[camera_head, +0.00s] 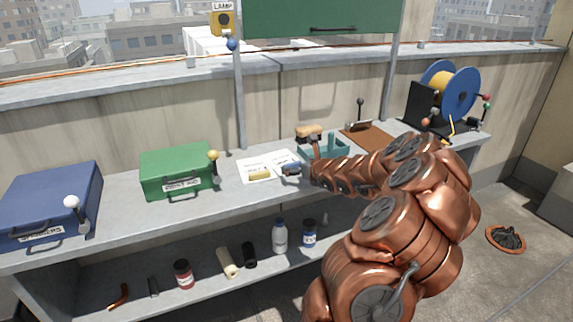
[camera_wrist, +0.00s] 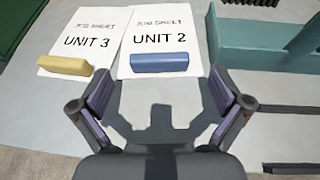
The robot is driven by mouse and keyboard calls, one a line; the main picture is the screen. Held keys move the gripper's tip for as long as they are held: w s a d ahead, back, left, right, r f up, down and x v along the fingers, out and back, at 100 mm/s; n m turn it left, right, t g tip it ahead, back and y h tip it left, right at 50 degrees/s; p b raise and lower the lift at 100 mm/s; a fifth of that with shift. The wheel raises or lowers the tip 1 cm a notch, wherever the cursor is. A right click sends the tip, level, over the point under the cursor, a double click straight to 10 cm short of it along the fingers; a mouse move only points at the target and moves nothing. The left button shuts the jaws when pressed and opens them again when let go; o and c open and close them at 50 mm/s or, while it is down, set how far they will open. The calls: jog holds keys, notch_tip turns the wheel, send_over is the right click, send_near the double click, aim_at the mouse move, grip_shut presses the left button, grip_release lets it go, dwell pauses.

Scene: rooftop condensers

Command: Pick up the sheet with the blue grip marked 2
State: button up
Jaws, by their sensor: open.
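The sheet marked UNIT 2 (camera_wrist: 160,33) lies flat on the grey bench, with a blue grip (camera_wrist: 160,62) along its near edge. Beside it on the left in the wrist view lies the UNIT 3 sheet (camera_wrist: 88,38) with a yellow grip (camera_wrist: 65,65). My gripper (camera_wrist: 160,84) is open and empty, its two fingers apart, just short of the blue grip. In the head view my gripper (camera_head: 296,172) is over the sheets' right side and partly hides the UNIT 2 sheet; the yellow grip (camera_head: 260,175) shows left of it.
A teal tray (camera_wrist: 262,48) stands close on the right of the UNIT 2 sheet. A green case (camera_head: 177,171) and a blue case (camera_head: 48,205) stand on the bench to the left. A brown board (camera_head: 368,136) and a cable reel (camera_head: 452,88) are at the right.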

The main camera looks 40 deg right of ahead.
aim_at(294, 165)
jog(key=shift+x, duration=1.8)
jog(key=c, duration=1.2)
